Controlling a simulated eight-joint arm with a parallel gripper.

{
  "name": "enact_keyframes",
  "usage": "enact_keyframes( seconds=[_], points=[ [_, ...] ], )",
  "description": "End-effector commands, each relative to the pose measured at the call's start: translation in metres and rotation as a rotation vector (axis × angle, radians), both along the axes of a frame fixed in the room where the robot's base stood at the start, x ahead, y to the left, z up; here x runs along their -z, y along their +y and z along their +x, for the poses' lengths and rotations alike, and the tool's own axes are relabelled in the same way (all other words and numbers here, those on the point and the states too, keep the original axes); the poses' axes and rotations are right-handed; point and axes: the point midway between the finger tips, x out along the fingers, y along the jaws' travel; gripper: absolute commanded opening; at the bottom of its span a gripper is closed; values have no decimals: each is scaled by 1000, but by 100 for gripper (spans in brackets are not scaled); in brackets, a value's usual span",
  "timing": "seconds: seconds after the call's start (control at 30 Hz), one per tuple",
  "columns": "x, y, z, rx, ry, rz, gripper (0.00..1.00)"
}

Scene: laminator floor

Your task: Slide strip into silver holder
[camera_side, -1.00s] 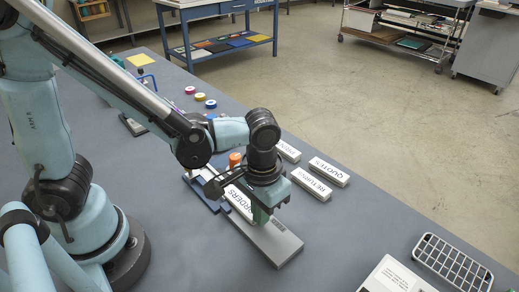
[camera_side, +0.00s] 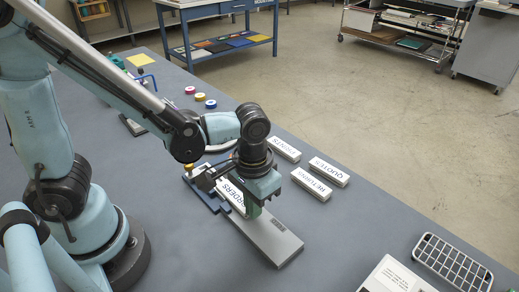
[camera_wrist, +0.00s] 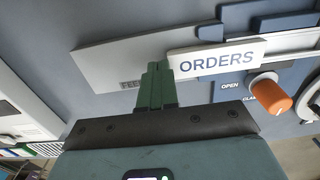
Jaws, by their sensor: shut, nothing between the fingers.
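The white strip (camera_wrist: 217,60) reading ORDERS lies along a grey feed plate (camera_wrist: 110,67) marked FEED. The strip also shows in the side view (camera_side: 233,192), partly hidden by my gripper. A silver holder (camera_wrist: 290,40) sits in line with the strip's right end in the wrist view; I cannot tell how far the strip is inside it. My gripper (camera_wrist: 157,68) is shut and empty, pointing down. Its tips are at the strip's left end in the wrist view, seemingly touching it. In the side view my gripper (camera_side: 251,210) is low over the feed plate (camera_side: 270,240).
A blue fixture (camera_wrist: 210,31) surrounds the holder, with an orange knob (camera_wrist: 270,96) by OPEN and CLAMP markings. Labelled bars PRINTS (camera_side: 284,149), QUOTES (camera_side: 328,172) and RETURNS (camera_side: 311,184) lie on the bench nearby. A wire tray (camera_side: 452,263) is at the right front.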

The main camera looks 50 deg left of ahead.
Motion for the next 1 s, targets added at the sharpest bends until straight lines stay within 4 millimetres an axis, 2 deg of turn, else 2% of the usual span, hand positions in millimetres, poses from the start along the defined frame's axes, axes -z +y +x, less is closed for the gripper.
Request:
enact_keyframes(
  seconds=[0.4,1.0],
  points=[
    [0,17,0,-2,0,0,0],
    [0,24,0,-3,0,0,0]
  ],
)
